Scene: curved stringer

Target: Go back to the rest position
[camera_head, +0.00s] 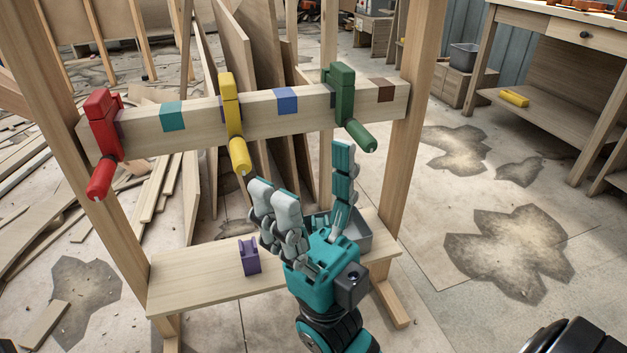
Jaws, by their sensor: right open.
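My right gripper (307,174) is teal and grey and points upward in front of the wooden frame. Its fingers are spread wide and nothing shows between them. The fingertips are just below the curved beam (255,111) in the picture, and I cannot tell the gap in depth. The beam carries a red clamp (104,128), a yellow clamp (231,105) and a green clamp (343,98). Their handles hang below the beam. Teal, blue and brown patches mark the beam. My left gripper is not in view.
A low shelf (185,288) holds a purple bracket (249,257) and a grey bin (357,238), partly hidden by my gripper. Upright posts (408,120) flank the beam. Loose planks lie at left. A workbench (570,45) stands at upper right. The stained floor at right is open.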

